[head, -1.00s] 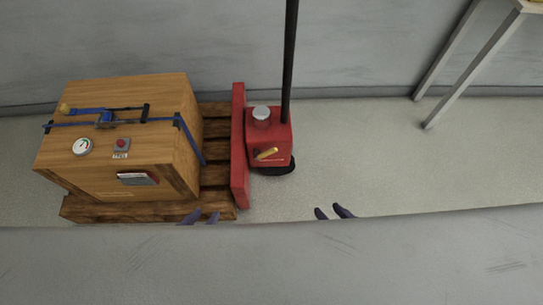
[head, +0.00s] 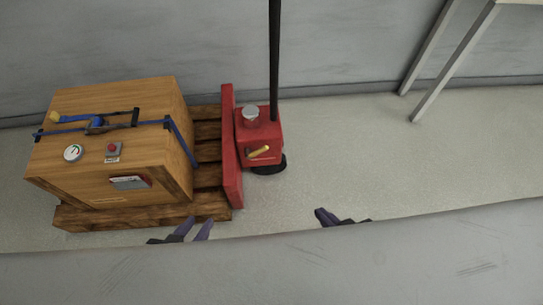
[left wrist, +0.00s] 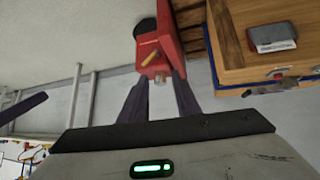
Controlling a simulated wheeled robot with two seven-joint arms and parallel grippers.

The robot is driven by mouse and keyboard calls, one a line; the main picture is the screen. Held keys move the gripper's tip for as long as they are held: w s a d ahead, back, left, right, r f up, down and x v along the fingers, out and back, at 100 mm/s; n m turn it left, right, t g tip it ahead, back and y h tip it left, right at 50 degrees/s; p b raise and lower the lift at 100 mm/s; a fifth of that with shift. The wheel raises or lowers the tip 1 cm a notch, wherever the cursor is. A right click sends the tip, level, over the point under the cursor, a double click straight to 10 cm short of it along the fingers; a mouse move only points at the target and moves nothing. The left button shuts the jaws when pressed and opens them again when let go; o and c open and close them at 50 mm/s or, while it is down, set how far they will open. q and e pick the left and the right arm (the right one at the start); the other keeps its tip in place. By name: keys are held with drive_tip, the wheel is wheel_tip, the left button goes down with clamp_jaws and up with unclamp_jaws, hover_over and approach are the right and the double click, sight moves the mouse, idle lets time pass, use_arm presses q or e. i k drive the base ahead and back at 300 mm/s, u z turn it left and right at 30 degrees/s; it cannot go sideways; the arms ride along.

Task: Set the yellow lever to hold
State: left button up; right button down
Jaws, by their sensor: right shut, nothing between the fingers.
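The yellow lever (head: 258,151) is a short handle on the front of the red pump unit (head: 250,128) of a pallet truck. It slants up to the right in the head view. It also shows in the left wrist view (left wrist: 151,58), beyond my fingers. My left gripper (head: 201,221) is open and empty, in front of the pallet, left of and apart from the lever; its fingers show spread in the left wrist view (left wrist: 160,76). My right gripper (head: 321,211) is shut and empty, to the right of the lever and nearer me. The lever's position markings are too small to read.
A strapped wooden crate (head: 110,165) with a gauge and a red button sits on a pallet (head: 75,219) at left. A black pole (head: 274,60) rises from the pump unit. A grey surface (head: 350,265) spans the front. Floor to the right is open, with table legs beyond.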

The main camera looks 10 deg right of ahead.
sight(249, 154)
drive_tip(key=k, duration=1.25)
drive_tip(key=z, duration=0.6)
drive_tip(key=i, duration=1.2)
drive_tip(key=u, duration=0.9)
drive_tip(key=i, duration=0.95)
drive_tip(key=u, duration=0.25)
